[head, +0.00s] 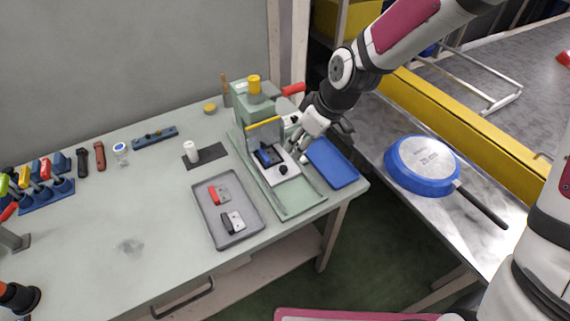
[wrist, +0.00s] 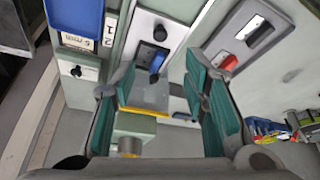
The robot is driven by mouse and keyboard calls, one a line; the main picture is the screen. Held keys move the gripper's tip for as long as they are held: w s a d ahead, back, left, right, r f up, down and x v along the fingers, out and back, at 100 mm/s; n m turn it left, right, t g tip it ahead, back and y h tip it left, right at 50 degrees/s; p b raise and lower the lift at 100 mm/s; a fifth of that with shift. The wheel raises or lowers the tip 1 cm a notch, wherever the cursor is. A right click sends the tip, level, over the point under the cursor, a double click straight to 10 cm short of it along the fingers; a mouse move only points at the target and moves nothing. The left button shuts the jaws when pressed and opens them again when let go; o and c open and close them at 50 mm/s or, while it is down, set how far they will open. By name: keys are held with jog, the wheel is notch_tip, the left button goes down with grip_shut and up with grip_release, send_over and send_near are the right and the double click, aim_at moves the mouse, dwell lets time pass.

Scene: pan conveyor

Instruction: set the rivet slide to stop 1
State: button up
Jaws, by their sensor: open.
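The green rivet press (head: 250,104) stands on the bench, with a yellow cap and a red lever. On its base is a pale slide plate (head: 290,177) with a black knob (head: 283,169) and a blue part (head: 268,156). The wrist view shows the knob (wrist: 160,32), the blue part (wrist: 157,65) and a label with 1 and 2 (wrist: 111,22) beside the rail. I cannot tell which stop the slide is at.
A blue tray (head: 332,164) lies close right of the press. A grey tray (head: 237,236) with a red-marked and a black-marked part sits left. A white block with a small black knob (wrist: 77,71) is beside the press. A blue pan (head: 422,165) rests on the right-hand table.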

aim_at(283, 167)
jog(key=x, duration=1.3)
jog(key=shift+a+f, duration=0.1)
jog(key=shift+f, duration=0.15)
grip_shut()
